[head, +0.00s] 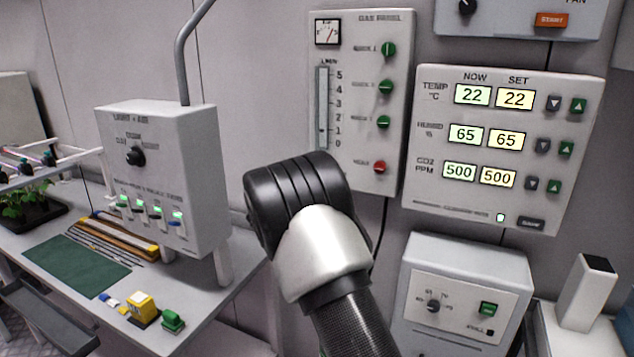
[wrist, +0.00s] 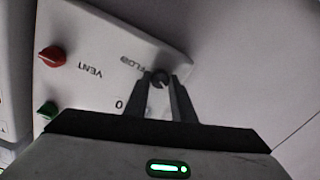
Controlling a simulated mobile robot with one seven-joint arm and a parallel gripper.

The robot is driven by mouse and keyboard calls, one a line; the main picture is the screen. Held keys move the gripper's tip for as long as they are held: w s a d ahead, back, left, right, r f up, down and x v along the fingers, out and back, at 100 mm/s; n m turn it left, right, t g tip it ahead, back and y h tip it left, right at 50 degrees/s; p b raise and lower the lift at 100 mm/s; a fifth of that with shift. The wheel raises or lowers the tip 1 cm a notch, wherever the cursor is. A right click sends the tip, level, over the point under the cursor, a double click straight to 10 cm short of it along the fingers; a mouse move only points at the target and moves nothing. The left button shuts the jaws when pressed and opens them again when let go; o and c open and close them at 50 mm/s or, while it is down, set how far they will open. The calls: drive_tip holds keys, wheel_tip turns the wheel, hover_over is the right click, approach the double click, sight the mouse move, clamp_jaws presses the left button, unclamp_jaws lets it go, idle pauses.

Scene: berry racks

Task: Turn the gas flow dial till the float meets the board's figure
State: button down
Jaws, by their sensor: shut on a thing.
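The gas panel (head: 355,40) hangs on the wall in the head view, with a flow tube (head: 323,100) beside a scale from 0 to 5. A small dark mark, seemingly the float, is low in the tube near 1; I cannot read it exactly. The black flow dial (wrist: 160,79) shows in the wrist view beside the word FLOW. My gripper (wrist: 163,82) is shut on it, one finger at each side. My arm hides the dial and gripper in the head view. I cannot make out which figure on a board is meant.
The panel's red vent knob (wrist: 51,56) and a green knob (wrist: 46,109) lie left of my gripper in the wrist view. A climate board (head: 500,190) with lit figures hangs to the right. A white box (head: 160,180) stands on the bench at left.

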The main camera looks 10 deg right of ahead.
drive_tip(key=shift+m+b, duration=8.55)
drive_tip(key=shift+m, duration=5.85)
drive_tip(key=c, duration=1.5)
unclamp_jaws()
